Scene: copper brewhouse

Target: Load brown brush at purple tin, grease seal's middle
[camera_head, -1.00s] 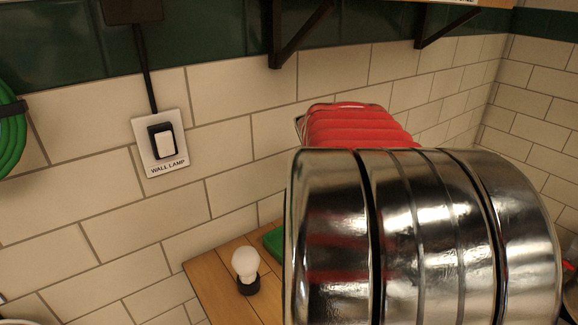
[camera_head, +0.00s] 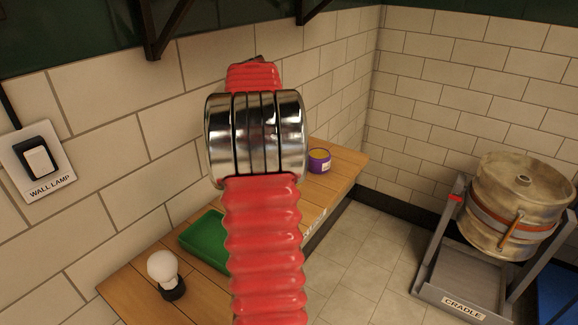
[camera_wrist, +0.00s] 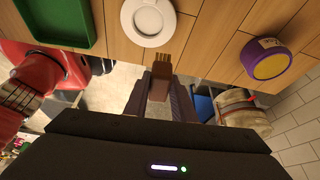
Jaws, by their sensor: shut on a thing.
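In the wrist view the brown brush (camera_wrist: 158,84) is held between the dark fingers of my gripper (camera_wrist: 160,96), bristles toward the top of the picture. The gripper is shut on it. The purple tin (camera_wrist: 268,60), with yellow contents, stands on the wooden bench right of the brush and apart from it. The tin also shows in the head view (camera_head: 319,161), at the bench's far end. A metal vessel (camera_head: 519,205) with an orange-red band sits in the grey cradle at right; whether this band is the seal, I cannot tell. My arm hides the gripper in the head view.
A round white dish-like piece (camera_wrist: 148,20) lies on the bench beyond the brush. A green tray (camera_head: 206,240) and a white bulb (camera_head: 162,267) are on the bench's near part. The cradle (camera_head: 465,285) stands on the tiled floor; floor between it and the bench is clear.

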